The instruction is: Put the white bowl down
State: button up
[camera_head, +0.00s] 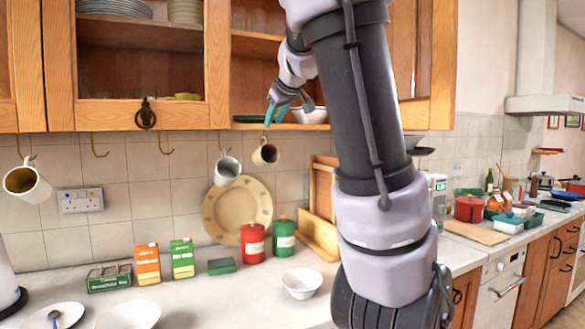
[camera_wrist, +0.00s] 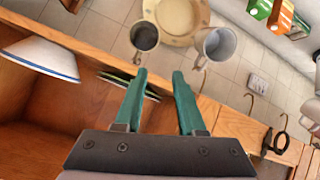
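A white bowl (camera_head: 310,116) stands on the lower shelf of the open wall cupboard. In the wrist view this bowl (camera_wrist: 40,57) is at the left, with a thin blue line near its rim. My gripper (camera_head: 272,112) is at the front of that shelf, to the left of the bowl. In the wrist view the fingers of my gripper (camera_wrist: 157,74) are apart, with nothing held between them. The bowl is clear of both fingers. Another white bowl (camera_head: 302,283) stands on the worktop below.
A dark green dish (camera_head: 249,119) is on the shelf close to my fingers. Mugs (camera_head: 265,154) hang from hooks under the cupboard. A large plate (camera_head: 237,211), red canister (camera_head: 252,243) and green canister (camera_head: 284,238) stand by the tiled wall. The worktop's front middle is mostly clear.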

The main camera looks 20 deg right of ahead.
jog(key=s+a+f+m+g, duration=0.1)
jog(key=s+a+f+m, duration=0.1)
jog(key=s, duration=0.6)
jog(key=s+a+f+m+g+y, duration=0.1)
jog(key=s+a+f+m, duration=0.1)
jog(key=s+f, duration=0.3)
jog(key=s+a+f+m+g+y, duration=0.1)
jog(key=s+f+m, duration=0.3)
jog(key=s, duration=0.9)
jog(key=shift+a+f+m+g, duration=0.3)
jog(key=shift+a+f+g, duration=0.05)
jog(key=shift+a+g, duration=0.05)
jog(key=shift+d, duration=0.1)
